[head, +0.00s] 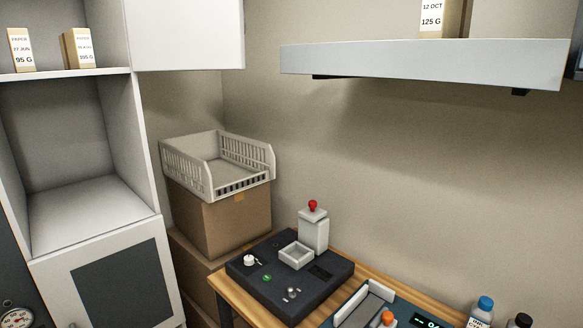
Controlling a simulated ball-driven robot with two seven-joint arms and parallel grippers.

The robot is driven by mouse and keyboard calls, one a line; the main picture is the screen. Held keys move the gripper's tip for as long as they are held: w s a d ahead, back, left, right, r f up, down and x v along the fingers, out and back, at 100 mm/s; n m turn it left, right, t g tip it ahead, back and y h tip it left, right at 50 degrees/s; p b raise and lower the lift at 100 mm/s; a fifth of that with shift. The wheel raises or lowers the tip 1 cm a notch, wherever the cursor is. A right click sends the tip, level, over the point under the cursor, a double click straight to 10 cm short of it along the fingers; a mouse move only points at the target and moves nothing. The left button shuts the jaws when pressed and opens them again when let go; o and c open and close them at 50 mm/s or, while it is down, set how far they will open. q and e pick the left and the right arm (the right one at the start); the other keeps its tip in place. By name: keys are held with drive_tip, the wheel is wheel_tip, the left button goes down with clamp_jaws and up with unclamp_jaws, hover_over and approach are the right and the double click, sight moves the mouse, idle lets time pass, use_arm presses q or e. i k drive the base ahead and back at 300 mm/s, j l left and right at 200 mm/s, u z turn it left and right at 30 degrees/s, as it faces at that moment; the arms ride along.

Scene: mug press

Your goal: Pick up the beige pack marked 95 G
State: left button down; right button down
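The beige pack marked 95 G (20,50) stands upright on the upper shelf of the white cabinet, at the far upper left of the head view. Its white label faces me and also reads "PAPER" and "17 JUN". A second beige pack (78,48) stands to its right with a gap between them; its label seems to read 105 G or 395 G, too small to be sure. Neither of my grippers shows in the head view.
A beige pack marked 125 G (441,18) stands on the wall shelf (420,66). A white basket (218,165) sits on stacked cardboard boxes (225,222). A dark press device (290,275) and bottles stand on the wooden table (240,300). The cabinet's middle compartment (85,205) is empty.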

sight(19, 41)
drive_tip(key=u, duration=1.4)
